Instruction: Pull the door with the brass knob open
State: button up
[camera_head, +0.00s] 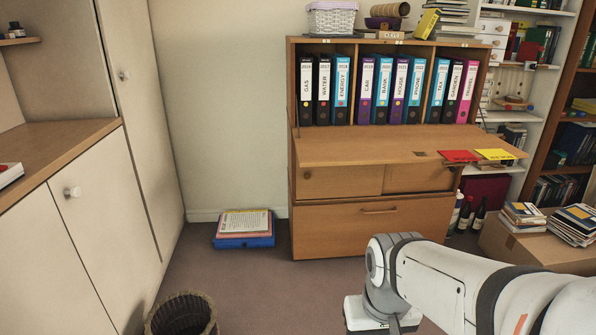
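The wooden bureau (372,226) stands against the back wall with its flap folded down. Below the flap are two small door panels, the left one (342,181) and the right one (417,178); both look shut. A small round knob (307,174) shows near the left edge of the left panel; it is too small to tell if it is brass. The cabinet doors on the left are shut and have pale knobs, one low (73,192) and one tall (124,75). My arm reaches in from the lower right, in front of the bureau. My gripper's fingers do not show.
The flap (370,148) juts out over the panels, with red (459,156) and yellow (495,154) items at its right. A wicker basket (182,315) and a blue box (244,241) stand on the floor. A cardboard box (530,247) with books is at right.

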aim_at(361, 180)
jog(key=i, duration=1.05)
jog(key=u, duration=0.05)
